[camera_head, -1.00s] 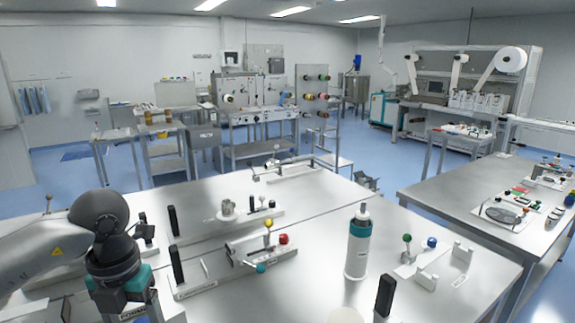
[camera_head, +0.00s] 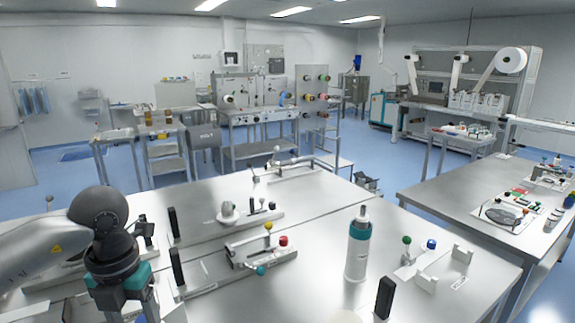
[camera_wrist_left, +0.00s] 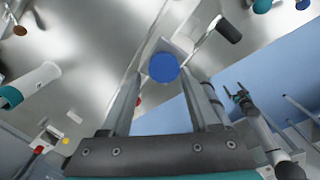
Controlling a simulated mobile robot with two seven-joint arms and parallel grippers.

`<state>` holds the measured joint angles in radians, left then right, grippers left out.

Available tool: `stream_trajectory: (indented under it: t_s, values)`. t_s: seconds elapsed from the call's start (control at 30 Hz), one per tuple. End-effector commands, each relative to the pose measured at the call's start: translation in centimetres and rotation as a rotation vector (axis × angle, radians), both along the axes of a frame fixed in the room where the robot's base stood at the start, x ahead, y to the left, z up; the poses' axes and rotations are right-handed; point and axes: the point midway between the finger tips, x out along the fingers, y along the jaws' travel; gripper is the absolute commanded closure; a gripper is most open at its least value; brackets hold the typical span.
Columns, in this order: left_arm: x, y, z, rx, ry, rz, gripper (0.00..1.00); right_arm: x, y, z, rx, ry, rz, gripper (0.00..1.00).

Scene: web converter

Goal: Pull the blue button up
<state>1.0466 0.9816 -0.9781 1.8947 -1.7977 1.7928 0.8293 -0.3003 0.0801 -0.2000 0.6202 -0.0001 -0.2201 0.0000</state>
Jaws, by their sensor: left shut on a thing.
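The blue button (camera_wrist_left: 163,67) is a round, flat-topped blue cap. In the left wrist view it sits between the tips of the two fingers of my left gripper (camera_wrist_left: 164,80), which is shut on it. In the head view my left gripper (camera_head: 133,312) points down at the lower left, partly cut off by the bottom edge.
A white and teal bottle (camera_head: 358,245) stands on the steel table right of centre. A fixture with yellow, red and teal knobs (camera_head: 262,255) lies to its left. Green and blue knobs (camera_head: 431,243) stand at the right. Black upright handles (camera_head: 385,297) rise nearby.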

Motion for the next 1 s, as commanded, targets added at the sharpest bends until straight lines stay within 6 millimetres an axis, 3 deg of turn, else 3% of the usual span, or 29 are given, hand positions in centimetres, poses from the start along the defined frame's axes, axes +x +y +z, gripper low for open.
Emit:
stream_trajectory:
  t_s: [0.87, 0.9, 1.0]
  values:
    - [0.11, -0.04, 1.17, -0.003, -0.006, 0.002, 0.95, 0.02, 0.02, 0.64, 0.0, 0.0, 0.0, 0.0]
    - [0.11, -0.04, 1.16, -0.003, -0.006, 0.002, 0.38, 0.02, 0.02, 0.64, 0.0, 0.0, 0.0, 0.0]
    - [0.08, -0.04, 1.1, -0.002, -0.004, 0.001, 0.26, 0.02, 0.02, 0.64, 0.0, 0.0, 0.0, 0.0]
